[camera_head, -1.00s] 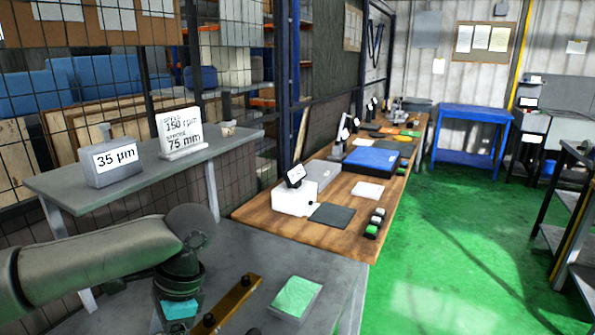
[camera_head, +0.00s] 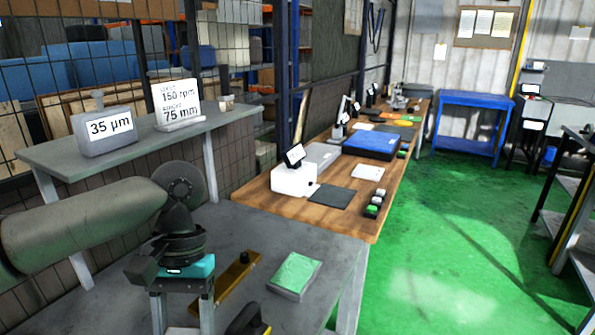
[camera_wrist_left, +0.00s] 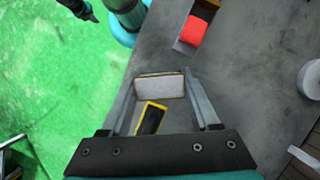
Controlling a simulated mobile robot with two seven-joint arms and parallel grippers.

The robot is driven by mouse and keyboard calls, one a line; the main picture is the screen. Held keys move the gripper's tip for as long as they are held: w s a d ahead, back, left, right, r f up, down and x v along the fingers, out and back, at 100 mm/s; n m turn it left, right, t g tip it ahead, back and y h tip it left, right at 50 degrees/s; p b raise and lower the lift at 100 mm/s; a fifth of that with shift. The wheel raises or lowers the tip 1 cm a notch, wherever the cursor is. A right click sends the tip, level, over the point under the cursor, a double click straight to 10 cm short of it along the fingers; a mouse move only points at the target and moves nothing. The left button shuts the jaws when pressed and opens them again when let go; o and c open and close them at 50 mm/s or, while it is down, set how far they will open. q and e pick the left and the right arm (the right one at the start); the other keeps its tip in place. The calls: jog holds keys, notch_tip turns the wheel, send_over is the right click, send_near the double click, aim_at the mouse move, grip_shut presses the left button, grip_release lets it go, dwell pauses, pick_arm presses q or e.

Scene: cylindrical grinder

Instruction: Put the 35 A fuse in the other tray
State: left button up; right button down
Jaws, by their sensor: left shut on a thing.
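My left gripper (camera_head: 182,312) points down over the grey bench (camera_head: 340,262) at the lower left of the head view. In the left wrist view, my left gripper (camera_wrist_left: 161,82) is shut on a pale grey block (camera_wrist_left: 159,86) with a thin brown edge. A yellow-edged dark piece (camera_wrist_left: 151,119) shows between the fingers, nearer the palm. No 35 A marking is readable, and I cannot tell which thing is the fuse. The only readable 35 is "35 µm" on a grey box (camera_head: 105,131). My right gripper is not in view.
A brass-coloured bar (camera_head: 237,283), a green-topped block (camera_head: 294,274) and a black-and-yellow handle (camera_head: 247,322) are on the bench beside my gripper. A red block (camera_wrist_left: 194,31) shows in the left wrist view. A wooden table (camera_head: 333,212) stands beyond; green floor is open at right.

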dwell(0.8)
pick_arm(q)
jog(key=shift+w+a+m+y, duration=0.4)
jog(key=shift+w+a+m, duration=0.15)
jog(key=shift+m, duration=0.55)
jog(key=w+a+r+m+t+y, duration=0.25)
jog(key=w+a+m, duration=0.35)
jog(key=m, duration=0.5)
jog(key=w+a+r+m+t+y, duration=0.1)
jog(key=w+a+r+m+t, duration=0.2)
jog(key=a+m, duration=0.55)
jog(key=shift+m+t, duration=0.65)
jog(key=shift+m, duration=0.2)
jog(key=f+b, duration=0.1)
jog(key=f, duration=0.6)
jog(key=d+f+b, duration=0.1)
jog(key=f+b, duration=0.1)
jog(key=f, duration=0.5)
jog(key=f+b, duration=0.1)
jog(key=f, duration=0.6)
jog(key=shift+w+d+b, duration=0.15)
jog(key=shift+b, duration=0.15)
jog(key=shift+r, duration=0.1)
jog(key=o, duration=1.5)
jog(key=shift+c, duration=0.2)
